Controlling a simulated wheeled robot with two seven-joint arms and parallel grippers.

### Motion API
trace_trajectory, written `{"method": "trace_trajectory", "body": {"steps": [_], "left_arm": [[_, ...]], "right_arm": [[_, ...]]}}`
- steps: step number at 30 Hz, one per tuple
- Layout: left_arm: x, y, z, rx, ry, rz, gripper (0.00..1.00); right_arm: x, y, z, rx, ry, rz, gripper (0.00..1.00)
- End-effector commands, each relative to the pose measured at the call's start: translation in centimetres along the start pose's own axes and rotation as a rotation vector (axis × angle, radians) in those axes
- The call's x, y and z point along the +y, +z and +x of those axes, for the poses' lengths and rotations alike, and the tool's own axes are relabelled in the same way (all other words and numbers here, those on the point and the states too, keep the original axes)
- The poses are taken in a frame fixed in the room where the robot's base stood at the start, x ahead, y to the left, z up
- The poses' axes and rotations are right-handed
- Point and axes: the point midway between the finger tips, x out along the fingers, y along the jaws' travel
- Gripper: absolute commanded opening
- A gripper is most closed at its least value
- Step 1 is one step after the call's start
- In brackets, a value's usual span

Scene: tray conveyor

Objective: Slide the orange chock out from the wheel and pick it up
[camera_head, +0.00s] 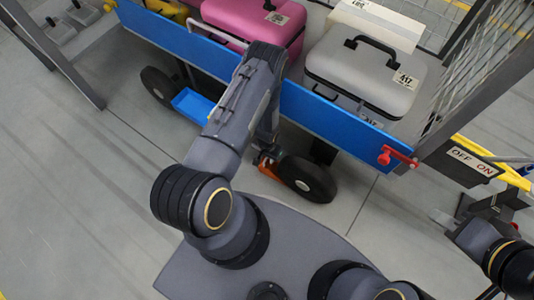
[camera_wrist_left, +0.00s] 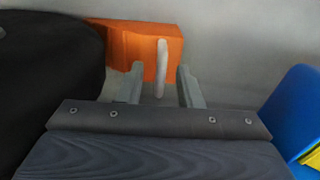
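The orange chock (camera_head: 270,172) lies on the floor against the black wheel (camera_head: 312,180) at the front of the cart; my left arm partly hides it. In the left wrist view the chock (camera_wrist_left: 148,40) has a pale upright handle (camera_wrist_left: 161,68), with the dark wheel (camera_wrist_left: 45,75) to its left. My left gripper (camera_wrist_left: 160,88) is open, its two fingers on either side of the handle with gaps visible. In the head view my left gripper (camera_head: 266,152) reaches down beside the wheel. My right gripper (camera_head: 470,222) is at the right edge; its fingers are unclear.
The cart has a blue front rail (camera_head: 335,122) and carries a pink case (camera_head: 262,20) and a grey case (camera_head: 365,75). The left floor is clear.

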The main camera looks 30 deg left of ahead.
Motion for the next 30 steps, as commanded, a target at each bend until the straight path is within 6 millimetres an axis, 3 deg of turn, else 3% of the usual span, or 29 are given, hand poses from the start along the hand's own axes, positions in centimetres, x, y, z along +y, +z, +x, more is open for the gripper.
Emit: {"method": "trace_trajectory", "body": {"steps": [3, 13, 21, 30], "left_arm": [[0.0, -0.01, 0.99, 0.0, 0.0, 0.0, 0.32], [0.0, 0.0, 1.13, 0.0, 0.0, 0.0, 0.32], [0.01, 0.0, 1.12, 0.0, 0.0, 0.0, 0.0], [0.04, 0.0, 1.12, 0.0, 0.001, 0.0, 0.0]], "right_arm": [[0.17, 0.19, 0.38, 0.0, 0.0, 0.0, 0.3], [0.17, 0.18, 0.36, 0.0, 0.0, 0.0, 0.3], [0.17, 0.18, 0.36, 0.0, 0.0, 0.0, 0.3], [0.17, 0.18, 0.37, 0.0, 0.0, 0.0, 0.3]]}}
